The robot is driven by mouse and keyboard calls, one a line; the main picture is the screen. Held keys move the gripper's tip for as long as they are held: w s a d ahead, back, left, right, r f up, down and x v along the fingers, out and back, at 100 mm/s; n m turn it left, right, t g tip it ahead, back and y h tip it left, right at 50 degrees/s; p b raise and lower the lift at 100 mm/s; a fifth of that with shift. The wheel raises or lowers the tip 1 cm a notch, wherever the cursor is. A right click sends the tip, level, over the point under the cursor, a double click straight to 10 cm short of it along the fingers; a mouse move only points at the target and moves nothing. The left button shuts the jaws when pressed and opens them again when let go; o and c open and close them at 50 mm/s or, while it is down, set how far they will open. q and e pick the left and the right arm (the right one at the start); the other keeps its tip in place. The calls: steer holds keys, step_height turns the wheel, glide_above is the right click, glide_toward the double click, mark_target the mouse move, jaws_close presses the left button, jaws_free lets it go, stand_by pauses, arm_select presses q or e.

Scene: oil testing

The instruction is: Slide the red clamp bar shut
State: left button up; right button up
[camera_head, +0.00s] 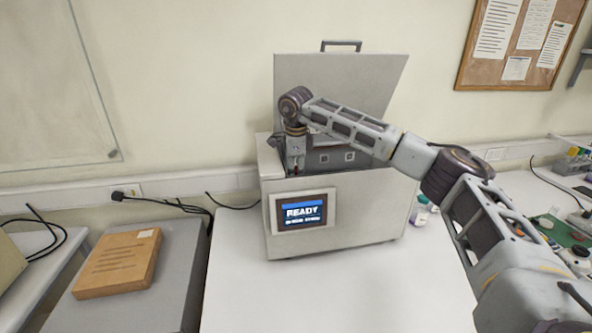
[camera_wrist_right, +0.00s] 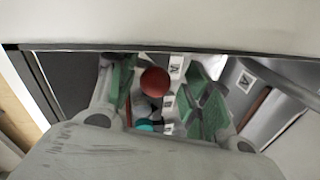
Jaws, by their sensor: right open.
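The testing machine (camera_head: 350,215) stands on the white table with its lid (camera_head: 345,85) raised. My right gripper (camera_head: 295,166) reaches down into its open top at the left; its fingertips are largely hidden there in the head view. In the right wrist view the open gripper (camera_wrist_right: 162,105) has its green-padded fingers apart. A round red knob (camera_wrist_right: 155,81) shows between them, with no clear contact. A narrow reddish strip (camera_wrist_right: 255,107) lies to the right, outside the fingers. I cannot tell which red part is the clamp bar. My left gripper is not in view.
The machine's screen (camera_head: 302,213) reads READY. The walls of its opening closely surround my right gripper. A brown box (camera_head: 118,264) lies on a grey surface at left. Small bottles (camera_head: 421,212) stand right of the machine. The table's front is clear.

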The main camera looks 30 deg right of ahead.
step_height(320, 180, up, 11)
steer(key=s+a, duration=0.1)
steer(key=s, duration=0.1)
steer(key=shift+r, duration=0.2)
steer(key=shift+f, duration=0.1)
stand_by(0.8)
